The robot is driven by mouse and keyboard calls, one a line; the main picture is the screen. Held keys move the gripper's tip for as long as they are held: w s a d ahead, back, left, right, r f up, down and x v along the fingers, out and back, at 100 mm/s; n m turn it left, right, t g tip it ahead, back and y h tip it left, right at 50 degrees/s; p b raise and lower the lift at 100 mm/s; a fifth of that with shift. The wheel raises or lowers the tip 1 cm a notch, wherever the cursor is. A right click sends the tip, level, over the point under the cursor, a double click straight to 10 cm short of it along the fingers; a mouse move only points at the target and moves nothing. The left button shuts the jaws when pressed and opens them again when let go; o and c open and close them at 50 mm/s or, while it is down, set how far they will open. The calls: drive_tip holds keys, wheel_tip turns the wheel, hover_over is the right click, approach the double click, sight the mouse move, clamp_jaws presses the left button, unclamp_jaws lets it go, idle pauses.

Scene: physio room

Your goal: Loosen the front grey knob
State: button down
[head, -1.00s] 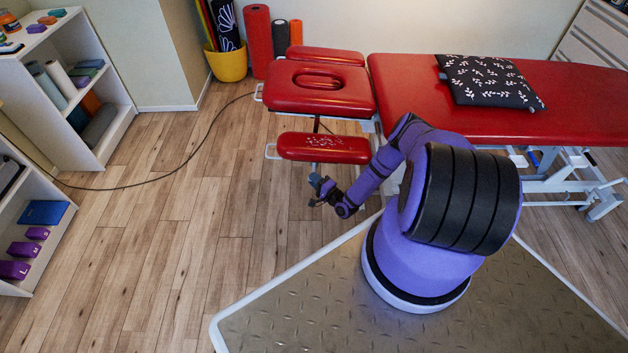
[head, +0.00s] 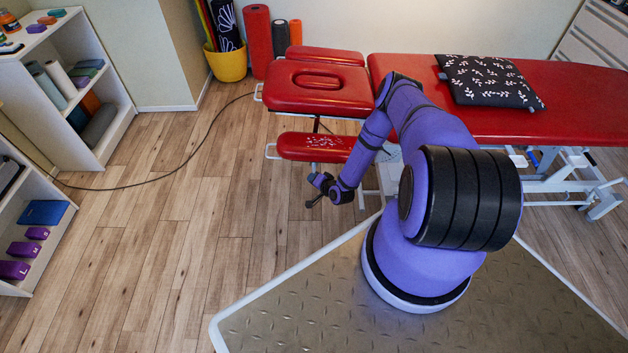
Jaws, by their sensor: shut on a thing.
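I cannot tell how far the knob is turned.
The red face cradle (head: 290,98) and the far armrest (head: 326,56) are behind. A patterned dark pillow (head: 490,80) lies on the table. A black cable (head: 150,182) crosses the wooden floor. Shelves (head: 100,75) stand at the left. The floor left of my gripper is clear.

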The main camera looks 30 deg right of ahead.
drive_tip(key=n+g+h, duration=0.2)
drive_tip(key=g, duration=0.1)
drive_tip(key=shift+a+n+h, duration=0.1)
drive_tip(key=shift+n+h, duration=0.2)
drive_tip(key=shift+h, duration=0.1)
drive_tip(key=shift+n+g+h, duration=0.7)
drive_tip(key=shift+g+h, duration=0.2)
drive_tip(key=shift+h, duration=0.2)
drive_tip(key=c, duration=1.1)
unclamp_jaws()
drive_tip(key=shift+r, duration=0.1)
drive_tip(key=v, duration=1)
drive_tip(key=shift+s+a+r, duration=0.1)
drive_tip(key=shift+s+r, duration=0.1)
drive_tip(key=shift+s, duration=0.05)
